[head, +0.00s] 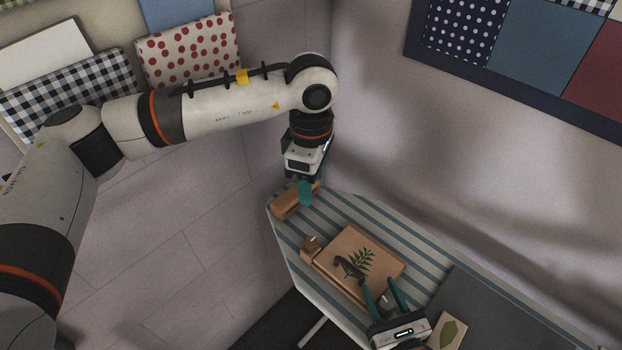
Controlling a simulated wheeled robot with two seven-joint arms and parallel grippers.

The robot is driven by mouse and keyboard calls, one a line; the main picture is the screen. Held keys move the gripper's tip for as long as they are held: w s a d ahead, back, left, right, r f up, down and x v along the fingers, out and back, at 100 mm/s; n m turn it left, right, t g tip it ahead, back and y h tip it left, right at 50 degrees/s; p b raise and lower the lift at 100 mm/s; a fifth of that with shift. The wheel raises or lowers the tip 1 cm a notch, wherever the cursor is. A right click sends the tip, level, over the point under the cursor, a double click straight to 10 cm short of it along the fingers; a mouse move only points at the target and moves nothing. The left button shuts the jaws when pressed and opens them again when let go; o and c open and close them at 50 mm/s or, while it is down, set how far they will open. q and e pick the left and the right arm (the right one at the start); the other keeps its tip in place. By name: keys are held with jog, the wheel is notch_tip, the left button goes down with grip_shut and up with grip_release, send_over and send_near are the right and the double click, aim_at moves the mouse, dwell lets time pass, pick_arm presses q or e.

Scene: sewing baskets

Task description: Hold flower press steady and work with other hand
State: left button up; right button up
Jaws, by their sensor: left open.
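The flower press (388,252) is a flat wooden block with a dark green fern on top, lying on a striped ironing-board-like surface. A dark curved piece (347,267) and a small wooden knob (311,243) sit at its left side. My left gripper (306,191) points down at a small wooden block (288,205) behind the press, at the board's far left end; its teal fingers are open and partly overlap the block. My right gripper (381,286) is at the press's near edge, its two teal fingers apart; whether they touch the press is unclear.
The striped board (342,212) has bare cloth around the press. A dark grey mat (490,310) lies to the right, with a leaf card (447,332) near my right gripper. A wall stands close behind. Folded fabrics (188,50) are at upper left.

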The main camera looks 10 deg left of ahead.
jog(key=shift+o, duration=0.7)
jog(key=v, duration=1.9)
